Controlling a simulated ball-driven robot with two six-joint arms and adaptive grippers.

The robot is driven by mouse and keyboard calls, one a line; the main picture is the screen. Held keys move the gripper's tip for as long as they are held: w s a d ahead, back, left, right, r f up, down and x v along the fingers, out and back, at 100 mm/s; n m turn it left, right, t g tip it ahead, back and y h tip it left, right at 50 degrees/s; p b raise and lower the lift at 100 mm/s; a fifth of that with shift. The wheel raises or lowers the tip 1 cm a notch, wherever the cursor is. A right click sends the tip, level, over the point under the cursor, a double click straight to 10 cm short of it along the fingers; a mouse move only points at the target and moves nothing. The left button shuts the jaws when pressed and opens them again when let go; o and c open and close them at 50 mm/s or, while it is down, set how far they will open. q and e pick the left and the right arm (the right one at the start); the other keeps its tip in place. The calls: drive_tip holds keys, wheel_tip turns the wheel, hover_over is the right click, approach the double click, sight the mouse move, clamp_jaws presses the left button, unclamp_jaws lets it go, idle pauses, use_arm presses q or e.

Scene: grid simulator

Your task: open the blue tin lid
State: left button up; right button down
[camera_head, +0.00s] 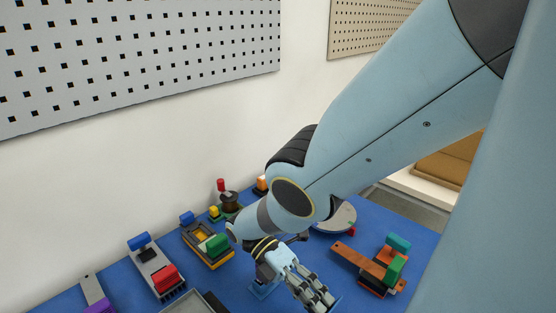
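My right gripper (314,293) reaches down from the right over the blue table, near the bottom middle of the head view. Its fingers point down and to the right, and I cannot tell whether they are open or shut. A small blue piece (262,291) shows just left of the gripper, partly hidden by it. It may be part of the blue tin, but I cannot make out a tin or lid clearly. My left gripper is not in view.
On the blue table (345,285), left of my arm, stand a grey fixture with a red block (166,277), a yellow fixture with a green block (217,244) and a grey tray (190,305). A wooden piece with green blocks (362,264) lies right. A perforated board (140,50) hangs behind.

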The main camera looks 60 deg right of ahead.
idle(0.3)
drive_tip(key=c, duration=1.1)
unclamp_jaws()
